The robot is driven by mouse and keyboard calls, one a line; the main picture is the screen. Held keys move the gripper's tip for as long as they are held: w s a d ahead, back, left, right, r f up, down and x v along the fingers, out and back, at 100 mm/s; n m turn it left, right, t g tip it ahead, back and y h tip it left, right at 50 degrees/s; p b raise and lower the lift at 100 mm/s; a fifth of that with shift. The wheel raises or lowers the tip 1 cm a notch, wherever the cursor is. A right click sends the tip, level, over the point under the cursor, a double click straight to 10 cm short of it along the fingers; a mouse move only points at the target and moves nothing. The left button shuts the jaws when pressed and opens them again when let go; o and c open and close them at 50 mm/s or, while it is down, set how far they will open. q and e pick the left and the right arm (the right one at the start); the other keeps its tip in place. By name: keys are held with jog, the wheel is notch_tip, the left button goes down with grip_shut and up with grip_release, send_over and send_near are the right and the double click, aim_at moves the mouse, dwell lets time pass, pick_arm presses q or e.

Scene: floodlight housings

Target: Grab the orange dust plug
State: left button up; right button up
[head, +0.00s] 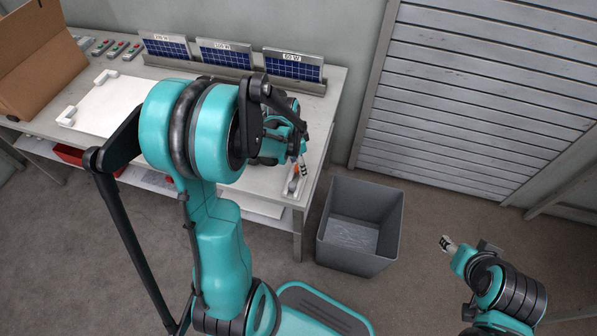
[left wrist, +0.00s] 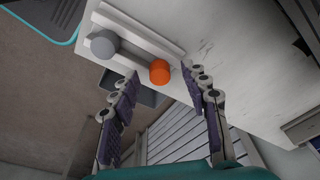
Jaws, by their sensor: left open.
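The orange dust plug (left wrist: 160,72) stands on a white holder (left wrist: 140,40) in the left wrist view. A grey plug (left wrist: 103,43) is on the same holder, to its left. My left gripper (left wrist: 164,82) is open and empty; the orange plug shows between its finger ends, apart from both fingers as far as I can tell. In the head view my left gripper (head: 302,163) is over the workbench's right end, close to the holder (head: 295,183). My right gripper (head: 447,243) is away from the bench at lower right; its jaw state is too small to read.
A dark grey bin (head: 360,222) stands on the floor right of the workbench (head: 318,118). Solar panels (head: 225,54) stand in a rack at the back. A white board (head: 100,105), a cardboard box (head: 38,60) and several small devices (head: 115,47) are at the left.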

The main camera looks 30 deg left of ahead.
pick_arm(q)
jog(key=shift+f, duration=0.3)
jog(key=shift+r, duration=0.1)
jog(key=shift+c, duration=0.3)
jog(key=c, duration=0.8)
